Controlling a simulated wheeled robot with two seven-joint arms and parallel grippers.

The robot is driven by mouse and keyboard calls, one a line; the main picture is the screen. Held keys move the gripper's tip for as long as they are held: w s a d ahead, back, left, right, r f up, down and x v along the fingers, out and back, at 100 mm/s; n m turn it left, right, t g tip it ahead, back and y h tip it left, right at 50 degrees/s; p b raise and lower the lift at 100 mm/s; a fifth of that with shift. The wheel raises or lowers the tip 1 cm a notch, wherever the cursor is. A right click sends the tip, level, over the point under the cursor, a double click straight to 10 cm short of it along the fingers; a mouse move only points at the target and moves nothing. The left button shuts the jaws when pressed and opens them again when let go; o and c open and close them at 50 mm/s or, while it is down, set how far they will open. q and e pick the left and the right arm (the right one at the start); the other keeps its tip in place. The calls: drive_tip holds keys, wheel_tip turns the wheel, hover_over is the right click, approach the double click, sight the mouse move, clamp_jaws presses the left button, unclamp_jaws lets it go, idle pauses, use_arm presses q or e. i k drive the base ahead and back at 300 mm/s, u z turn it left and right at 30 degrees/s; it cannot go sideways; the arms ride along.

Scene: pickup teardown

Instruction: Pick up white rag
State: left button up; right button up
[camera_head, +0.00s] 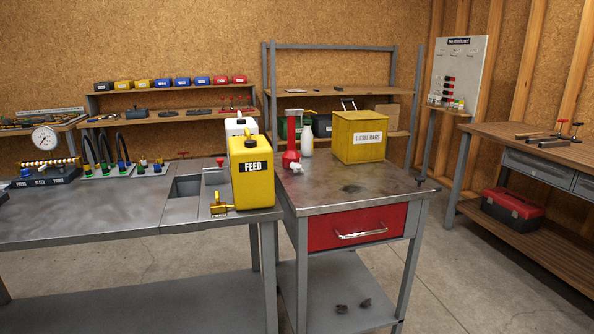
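A small white crumpled thing (297,168), which looks like the white rag, lies on the metal top of the cart (330,193). It is at the foot of a red upright tool (291,150), on its right side; I cannot tell whether they touch. A yellow box (358,138) labelled "DIESEL RAGS" stands further right on the same top. Neither of my grippers shows in the head view.
A yellow FEED can (251,172) with a brass tap stands on the bench corner, left of the cart. A white bottle (307,138) stands behind the rag. The cart top's front and right are clear. Two dark crumpled pieces (353,306) lie on the lower shelf.

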sight(296, 167)
drive_tip(key=z, duration=0.9)
drive_tip(key=i, duration=1.8)
drive_tip(key=u, duration=1.5)
